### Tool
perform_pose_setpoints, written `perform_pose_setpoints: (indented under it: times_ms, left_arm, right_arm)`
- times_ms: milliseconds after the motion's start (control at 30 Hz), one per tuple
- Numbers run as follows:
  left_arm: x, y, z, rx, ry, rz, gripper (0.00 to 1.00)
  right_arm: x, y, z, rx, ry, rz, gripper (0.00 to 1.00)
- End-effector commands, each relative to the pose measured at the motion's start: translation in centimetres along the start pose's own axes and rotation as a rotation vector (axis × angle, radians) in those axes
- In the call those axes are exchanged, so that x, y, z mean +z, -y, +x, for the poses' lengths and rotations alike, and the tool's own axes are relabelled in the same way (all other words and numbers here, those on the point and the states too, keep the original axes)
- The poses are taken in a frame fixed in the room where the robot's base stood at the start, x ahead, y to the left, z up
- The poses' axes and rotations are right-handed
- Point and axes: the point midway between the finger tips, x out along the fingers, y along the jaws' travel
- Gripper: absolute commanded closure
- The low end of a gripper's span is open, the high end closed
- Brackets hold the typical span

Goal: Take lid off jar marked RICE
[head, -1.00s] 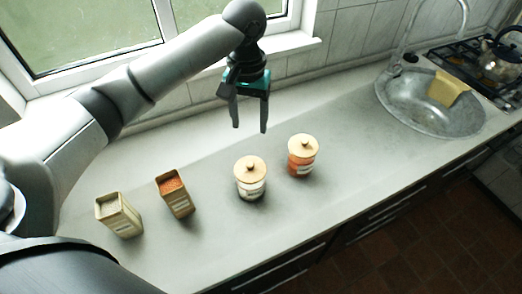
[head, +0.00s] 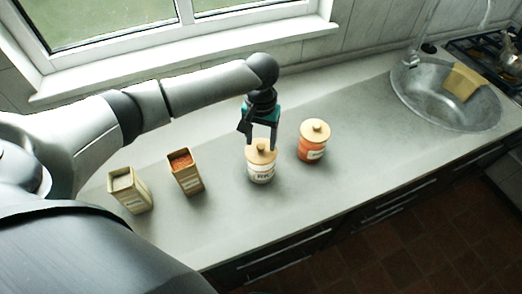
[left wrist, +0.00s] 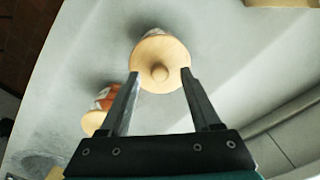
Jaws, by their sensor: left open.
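The jar marked RICE (head: 262,174) is white with a dark label and stands upright on the counter. Its round wooden lid (head: 261,153) with a small knob is on it; the lid also shows in the left wrist view (left wrist: 160,62). My left gripper (head: 259,139) is open just above the lid, fingers pointing down. In the left wrist view the fingertips (left wrist: 160,73) lie to either side of the lid's knob; I cannot tell whether they touch the lid. My right gripper is not in view.
An orange jar (head: 310,149) with a wooden lid stands to the right. Two open tins, one with reddish contents (head: 185,171) and one pale (head: 130,192), stand to the left.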

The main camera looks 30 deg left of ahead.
Motion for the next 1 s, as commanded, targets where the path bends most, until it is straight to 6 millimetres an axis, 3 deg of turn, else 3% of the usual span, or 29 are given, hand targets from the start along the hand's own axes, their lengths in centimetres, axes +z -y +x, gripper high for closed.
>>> perform_pose_setpoints:
  times_ms: [100,367,900,1000]
  left_arm:
    - [0.05,0.0,1.21,-0.001,0.0,0.001,0.36]
    - [0.03,0.0,1.41,0.0,-0.001,0.001,0.36]
    - [0.04,0.01,1.37,-0.001,-0.001,0.001,0.97]
    - [0.03,0.02,1.37,-0.001,-0.001,0.001,1.0]
  right_arm:
    - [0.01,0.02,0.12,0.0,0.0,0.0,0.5]
    - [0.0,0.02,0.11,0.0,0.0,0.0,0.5]
    - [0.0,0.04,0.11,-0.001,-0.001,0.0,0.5]
    - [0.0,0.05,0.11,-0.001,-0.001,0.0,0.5]
